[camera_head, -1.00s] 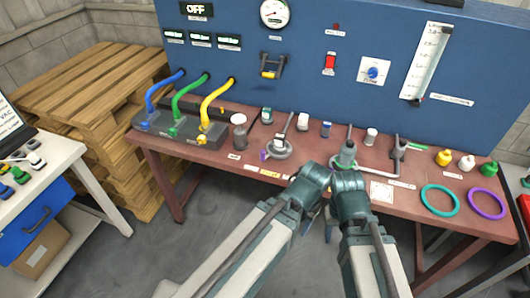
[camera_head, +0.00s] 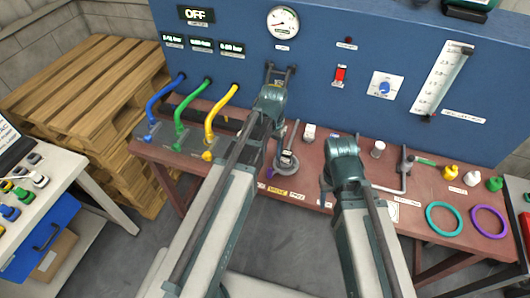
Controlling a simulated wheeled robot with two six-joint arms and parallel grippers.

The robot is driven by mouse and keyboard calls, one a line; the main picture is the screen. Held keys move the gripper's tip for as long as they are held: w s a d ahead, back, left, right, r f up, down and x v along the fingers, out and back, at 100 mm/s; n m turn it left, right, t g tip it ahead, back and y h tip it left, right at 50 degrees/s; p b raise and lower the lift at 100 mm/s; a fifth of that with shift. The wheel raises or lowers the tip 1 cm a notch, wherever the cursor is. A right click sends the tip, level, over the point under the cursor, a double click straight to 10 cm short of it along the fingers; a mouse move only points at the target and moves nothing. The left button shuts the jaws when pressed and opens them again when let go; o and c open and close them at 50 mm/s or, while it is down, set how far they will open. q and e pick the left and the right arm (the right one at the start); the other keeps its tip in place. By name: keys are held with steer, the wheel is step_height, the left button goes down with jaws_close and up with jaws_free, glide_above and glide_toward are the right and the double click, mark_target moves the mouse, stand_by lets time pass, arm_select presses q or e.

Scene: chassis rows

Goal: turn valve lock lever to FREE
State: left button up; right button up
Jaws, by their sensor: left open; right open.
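A dark two-pronged bracket (camera_head: 291,72) on the blue panel below the gauge looks like the valve lock lever's mount. Its lower part, where a yellow piece showed earlier, is hidden behind my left gripper (camera_head: 270,95). No FREE mark is readable. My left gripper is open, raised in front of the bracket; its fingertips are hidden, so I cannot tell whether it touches.
The red bench (camera_head: 400,210) carries a grey round base with a rod (camera_head: 285,165), small bottles, and a teal ring (camera_head: 443,219). Blue, green and yellow hoses (camera_head: 222,108) stand left of my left arm. A red switch (camera_head: 340,75) and blue knob (camera_head: 385,88) are on the panel.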

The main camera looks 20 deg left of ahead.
mark_target(270, 169)
arm_select(q)
steer(key=shift+w+a+r, duration=0.2)
steer(key=shift+a, duration=0.1)
steer(key=shift+f, duration=0.15)
step_height(270, 169, down, 14)
steer(key=b, duration=1.4)
steer(key=shift+r, duration=0.25)
jaws_close()
stand_by(0.4)
